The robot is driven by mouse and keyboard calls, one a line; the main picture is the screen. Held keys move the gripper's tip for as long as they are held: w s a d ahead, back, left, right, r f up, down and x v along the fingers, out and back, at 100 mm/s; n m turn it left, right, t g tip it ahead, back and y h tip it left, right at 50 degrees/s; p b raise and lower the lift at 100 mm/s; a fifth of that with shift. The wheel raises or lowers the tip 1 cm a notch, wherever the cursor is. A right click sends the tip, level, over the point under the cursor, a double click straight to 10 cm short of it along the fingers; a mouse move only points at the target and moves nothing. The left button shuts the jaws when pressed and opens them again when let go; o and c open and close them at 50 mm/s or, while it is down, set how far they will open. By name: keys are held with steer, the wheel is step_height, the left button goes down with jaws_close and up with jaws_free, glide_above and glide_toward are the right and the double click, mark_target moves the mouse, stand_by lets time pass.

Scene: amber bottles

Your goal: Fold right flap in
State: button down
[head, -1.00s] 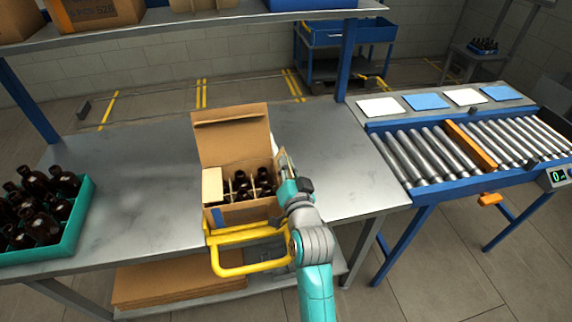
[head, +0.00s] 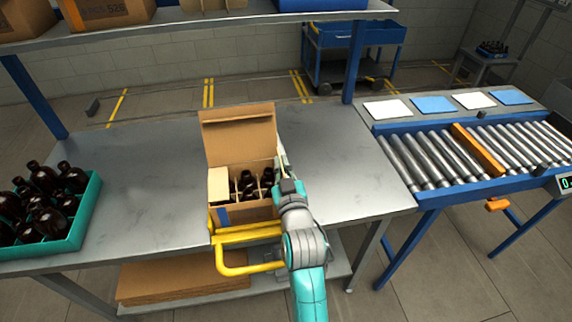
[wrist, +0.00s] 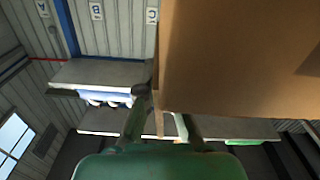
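The open cardboard box (head: 250,213) stands on the steel table with dark bottles (head: 246,184) between dividers inside. Its back flap (head: 238,140) stands upright, and its left flap (head: 219,185) lies inward over the left side. The right flap (head: 282,158) shows as a thin upright edge, partly hidden by my arm. My gripper (wrist: 160,124) is at the box's right side. In the wrist view its two fingers are apart, with a thin cardboard edge (wrist: 158,98) seen between them. I cannot tell whether they touch it. A broad cardboard panel (wrist: 240,60) fills the upper right there.
A yellow frame (head: 235,262) sits at the table's front edge by the box. A teal crate of bottles (head: 82,215) stands at the left. A roller conveyor (head: 425,160) with an orange bar is at the right. The table right of the box is clear.

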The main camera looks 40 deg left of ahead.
steer(key=n, duration=0.1)
steer(key=s+n, duration=0.1)
steer(key=n, duration=0.1)
steer(key=shift+a+f+n, duration=0.15)
steer(key=shift+a+n, duration=0.15)
steer(key=shift+a, duration=0.1)
steer(key=shift+s+a+f+n, duration=0.15)
steer(key=shift+f+n, duration=0.05)
steer(key=shift+n, duration=0.65)
steer(key=shift+s+a+f+n, duration=0.15)
steer(key=shift+n, duration=0.7)
steer(key=c, duration=1.3)
jaws_free()
steer(key=shift+c, duration=0.2)
steer(key=shift+s+d, duration=0.1)
steer(key=v, duration=1.1)
steer(key=shift+s+d, duration=0.25)
steer(key=shift+d, duration=0.05)
